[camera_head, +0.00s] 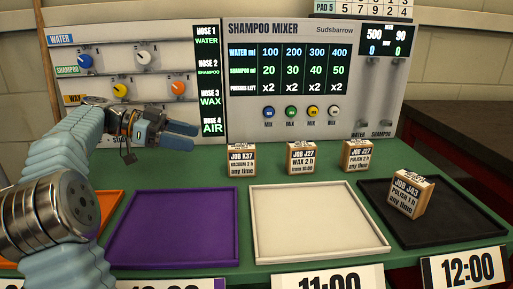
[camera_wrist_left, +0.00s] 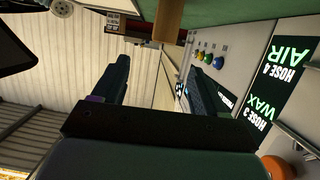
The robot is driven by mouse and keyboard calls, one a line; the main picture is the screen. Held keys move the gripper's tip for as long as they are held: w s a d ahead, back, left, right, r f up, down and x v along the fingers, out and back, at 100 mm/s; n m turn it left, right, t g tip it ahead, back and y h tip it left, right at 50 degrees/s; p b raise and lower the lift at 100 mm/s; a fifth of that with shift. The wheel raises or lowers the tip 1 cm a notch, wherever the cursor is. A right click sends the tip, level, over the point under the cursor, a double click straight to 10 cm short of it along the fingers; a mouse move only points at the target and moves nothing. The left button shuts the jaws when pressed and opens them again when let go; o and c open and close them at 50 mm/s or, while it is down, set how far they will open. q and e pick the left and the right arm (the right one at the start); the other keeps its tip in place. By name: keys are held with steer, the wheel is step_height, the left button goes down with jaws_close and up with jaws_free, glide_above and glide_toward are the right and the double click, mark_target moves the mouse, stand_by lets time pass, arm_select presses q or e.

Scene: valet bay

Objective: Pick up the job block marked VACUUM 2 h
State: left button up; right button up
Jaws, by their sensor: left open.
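The job block marked VACUUM 2 h (camera_head: 241,160) stands upright on the green table behind the purple tray; its top line reads JOB R37. My left gripper (camera_head: 190,136) is open and empty in the head view, up and to the left of this block and apart from it. Its two fingers also show in the left wrist view (camera_wrist_left: 162,82), with nothing between them close by. A brown block-like shape (camera_wrist_left: 168,20) is at the top of that view, its label not readable. My right gripper is not in view.
A WAX 2 h block (camera_head: 301,157) and a POLISH 2 h block (camera_head: 357,155) stand to the right. A POLISH 1 h block (camera_head: 408,194) sits tilted in the black tray (camera_head: 455,229). The purple tray (camera_head: 178,228) and white tray (camera_head: 318,222) are empty. The mixer panel (camera_head: 300,110) stands behind.

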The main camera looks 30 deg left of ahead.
mark_target(238, 146)
arm_select(q)
steer(key=x, duration=0.8)
steer(key=shift+w+d, duration=0.1)
steer(key=shift+w, duration=0.1)
steer(key=shift+p+x, duration=0.7)
steer(key=shift+x, duration=2.1)
steer(key=shift+w+r, duration=0.1)
steer(key=c, duration=1.1)
